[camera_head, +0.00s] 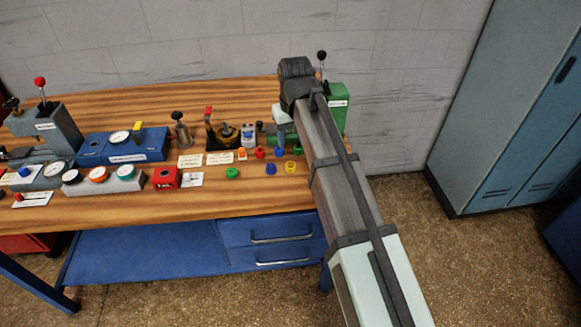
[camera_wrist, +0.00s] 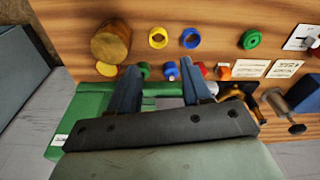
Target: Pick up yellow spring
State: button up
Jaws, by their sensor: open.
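The yellow spring, a small yellow ring (camera_head: 291,167), lies on the wooden bench just left of my arm, with a blue ring (camera_head: 271,169) to its left. In the wrist view the yellow spring (camera_wrist: 158,38) is near the top, beyond my fingertips, and the blue ring (camera_wrist: 190,38) is to its right. My gripper (camera_wrist: 160,74) is open and apart from the yellow spring. Small green (camera_wrist: 143,70) and blue (camera_wrist: 171,70) pieces show between its fingers. In the head view my gripper (camera_head: 280,138) hangs over the bench's right end, partly hidden by my arm.
A brown cylinder (camera_wrist: 110,40) stands beside the yellow spring in the wrist view. A green ring (camera_head: 232,173) lies farther left, and a red piece (camera_head: 260,153) lies behind the rings. A green machine (camera_head: 335,105) stands at the back right. The bench in front of the rings is clear.

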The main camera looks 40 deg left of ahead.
jog(key=shift+w+a+f, duration=0.15)
jog(key=shift+f, duration=1.65)
jog(key=shift+w+a+f, duration=0.15)
jog(key=shift+w+f, duration=0.05)
jog(key=shift+f, duration=1.65)
jog(key=shift+w+a+f, duration=0.15)
jog(key=shift+f, duration=1.65)
jog(key=shift+c, duration=0.4)
jog(key=c, duration=0.7)
jog(key=shift+r, duration=0.1)
